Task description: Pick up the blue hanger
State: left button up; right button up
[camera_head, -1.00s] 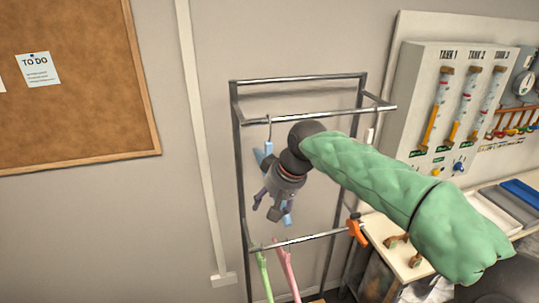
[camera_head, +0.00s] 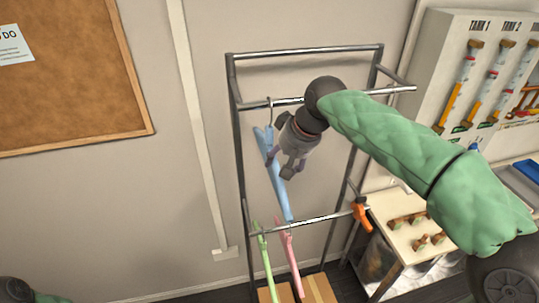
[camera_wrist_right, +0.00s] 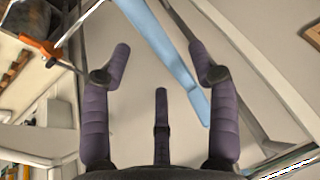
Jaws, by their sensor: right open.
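The blue hanger (camera_head: 273,163) hangs by its hook from the upper bar of the garment rack and slants down towards the lower bar. My right gripper (camera_head: 291,169) is open just right of the hanger's upper part and covers a little of it. In the right wrist view the blue hanger (camera_wrist_right: 165,45) runs diagonally past the spread purple fingers of my right gripper (camera_wrist_right: 160,65), its lower end near the right finger. Nothing is held. Whether the fingers touch the hanger is unclear. My left gripper is out of view.
Green (camera_head: 265,262) and pink (camera_head: 288,258) hangers hang from the lower bar (camera_head: 310,222). An orange clamp (camera_head: 361,215) sits at that bar's right end. A table (camera_head: 388,215) with wooden pieces stands to the right.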

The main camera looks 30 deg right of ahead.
aim_at(279, 168)
jog(key=shift+w+a+f, duration=0.1)
jog(key=shift+f, duration=0.35)
jog(key=x, duration=0.4)
jog(key=shift+w, duration=0.15)
grip_shut()
